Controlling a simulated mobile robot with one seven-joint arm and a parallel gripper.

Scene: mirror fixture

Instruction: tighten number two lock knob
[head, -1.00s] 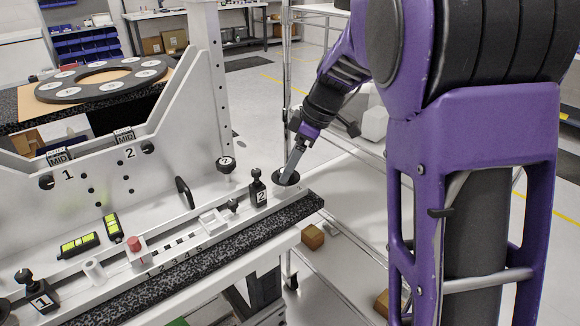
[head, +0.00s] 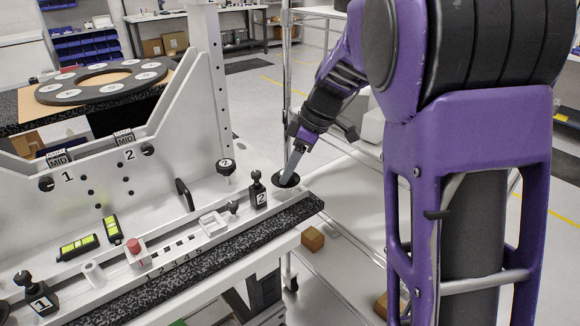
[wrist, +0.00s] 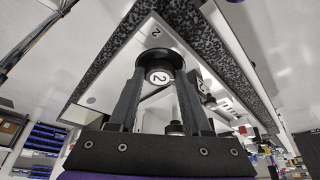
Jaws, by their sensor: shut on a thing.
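The number two lock knob (wrist: 158,75) is black and round, with a white disc marked 2, in the wrist view. It sits between the fingertips of my gripper (wrist: 159,70), which is shut on it. In the head view my gripper (head: 287,180) reaches down to a black round flange (head: 288,183) at the right end of the white rail (head: 150,262). The fingers hide part of the knob there. I cannot tell how tight the knob is.
A black block marked 2 (head: 258,192) stands just left of my gripper, with a star knob (head: 226,167) behind it. A red button (head: 134,246) and a block marked 1 (head: 37,293) lie farther left. A wire rack post (head: 285,80) stands behind the gripper.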

